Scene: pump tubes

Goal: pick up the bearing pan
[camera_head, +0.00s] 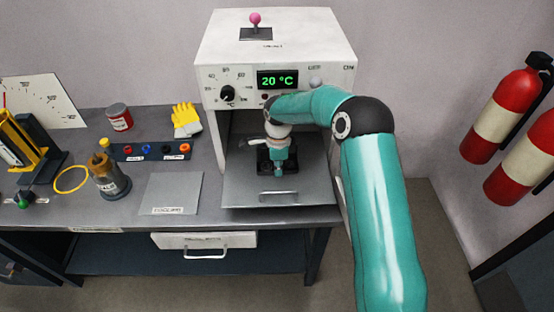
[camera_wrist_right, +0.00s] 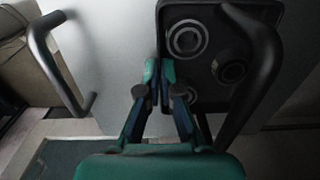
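The bearing pan is a small dark pan with round bearings in it; in the head view (camera_head: 264,166) it sits on the oven's lower plate, partly hidden by my right gripper. In the right wrist view the pan (camera_wrist_right: 200,60) shows several metal rings and a thick curved dark handle at the right. My right gripper (camera_head: 279,172) points down at the pan. In the right wrist view its fingertips (camera_wrist_right: 159,72) are drawn together at the pan's left edge, with the rim seemingly between them. My left gripper is not in view.
The white oven (camera_head: 280,55) stands over the pan, reading 20 °C. Its plate (camera_head: 240,190) has a front handle (camera_head: 278,195). The grey cooling plate (camera_head: 172,194) lies left of it, bare.

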